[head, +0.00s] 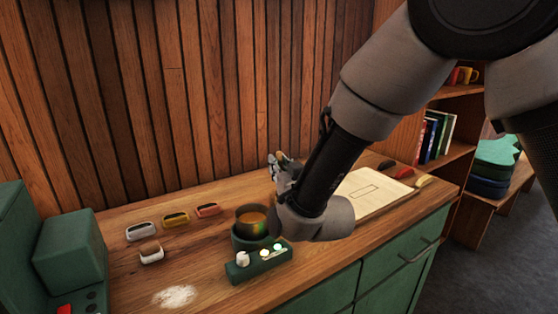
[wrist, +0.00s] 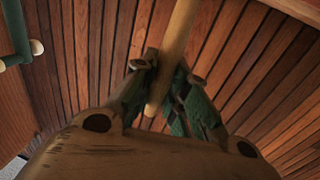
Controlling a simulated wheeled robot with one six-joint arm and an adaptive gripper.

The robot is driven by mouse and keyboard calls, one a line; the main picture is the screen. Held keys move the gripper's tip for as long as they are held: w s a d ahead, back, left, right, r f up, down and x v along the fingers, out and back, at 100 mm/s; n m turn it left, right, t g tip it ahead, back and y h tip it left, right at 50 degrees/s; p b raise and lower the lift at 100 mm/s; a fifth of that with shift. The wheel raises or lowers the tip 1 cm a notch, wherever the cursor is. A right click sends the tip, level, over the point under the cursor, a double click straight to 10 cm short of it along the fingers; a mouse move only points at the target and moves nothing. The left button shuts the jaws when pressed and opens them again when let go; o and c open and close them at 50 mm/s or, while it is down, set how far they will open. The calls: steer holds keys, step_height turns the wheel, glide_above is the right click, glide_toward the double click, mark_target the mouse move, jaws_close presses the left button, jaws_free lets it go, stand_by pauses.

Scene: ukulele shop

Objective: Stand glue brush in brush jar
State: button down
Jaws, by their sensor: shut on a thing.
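A pale wooden rod, which looks like the glue brush's handle (wrist: 178,35), runs between the fingers of my gripper (wrist: 163,82) in the wrist view. My gripper is shut on it. The brush's bristles are not in view. In the head view my gripper (head: 281,168) is above the back of the bench, before the plank wall, partly hidden by my arm. I cannot make out the brush there. No brush jar can be clearly made out; my arm hides part of the bench.
A dark pot (head: 251,236) with amber contents stands behind a green box with knobs (head: 258,265). Several small coloured items lie left, with a whitish patch (head: 175,296) in front. A paper sheet (head: 376,196) lies right. A green machine (head: 68,252) stands far left.

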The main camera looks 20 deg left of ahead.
steer(key=shift+f, duration=0.15)
steer(key=c, duration=1.3)
jaws_free()
steer(key=shift+c, duration=0.2)
steer(key=v, duration=1.2)
